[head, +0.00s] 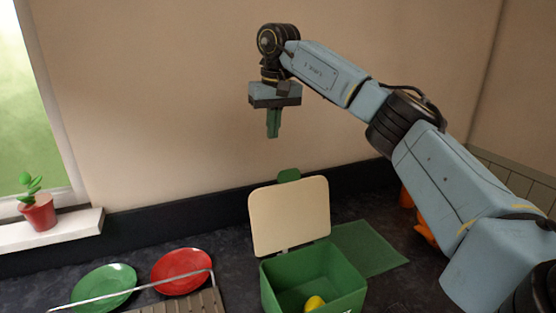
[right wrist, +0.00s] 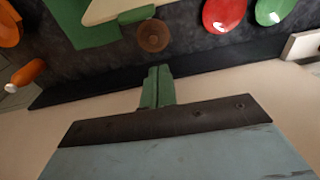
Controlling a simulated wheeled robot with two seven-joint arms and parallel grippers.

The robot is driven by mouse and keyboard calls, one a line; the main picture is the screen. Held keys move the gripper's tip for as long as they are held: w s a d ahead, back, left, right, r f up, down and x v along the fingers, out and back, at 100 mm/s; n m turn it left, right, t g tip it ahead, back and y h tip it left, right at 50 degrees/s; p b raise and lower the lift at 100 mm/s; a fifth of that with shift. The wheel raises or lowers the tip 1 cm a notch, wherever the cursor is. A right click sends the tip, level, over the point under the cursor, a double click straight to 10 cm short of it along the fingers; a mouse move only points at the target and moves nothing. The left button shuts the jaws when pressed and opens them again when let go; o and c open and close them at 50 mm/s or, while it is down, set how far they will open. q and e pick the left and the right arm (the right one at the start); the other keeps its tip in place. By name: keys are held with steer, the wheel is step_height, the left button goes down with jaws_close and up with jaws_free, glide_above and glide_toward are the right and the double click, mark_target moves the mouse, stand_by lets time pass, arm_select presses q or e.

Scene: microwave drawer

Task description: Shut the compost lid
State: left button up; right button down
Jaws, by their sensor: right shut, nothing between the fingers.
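The compost bin (head: 315,279) is a green open box on the dark counter, with a yellow item (head: 315,303) inside. Its cream lid (head: 290,215) stands upright at the back edge, with a green tab (head: 289,176) on top. My right gripper (head: 272,136) is shut and empty, pointing down high above and behind the lid, near the wall. In the right wrist view the shut green fingers (right wrist: 158,72) show in front of the counter's back edge, and part of the cream lid (right wrist: 108,10) shows at the top. My left gripper is not in view.
A green mat (head: 365,248) lies right of the bin, with orange items (head: 424,228) beyond it. A red plate (head: 180,270), a green plate (head: 104,287) and a rack (head: 190,303) are at left. A potted plant (head: 39,212) stands on the sill.

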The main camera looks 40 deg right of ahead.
steer(key=s+f+p, duration=0.1)
steer(key=s+f, duration=0.2)
steer(key=f, duration=0.5)
steer(key=shift+s+p, duration=0.2)
steer(key=shift+p, duration=0.1)
steer(key=shift+f, duration=0.1)
stand_by(0.4)
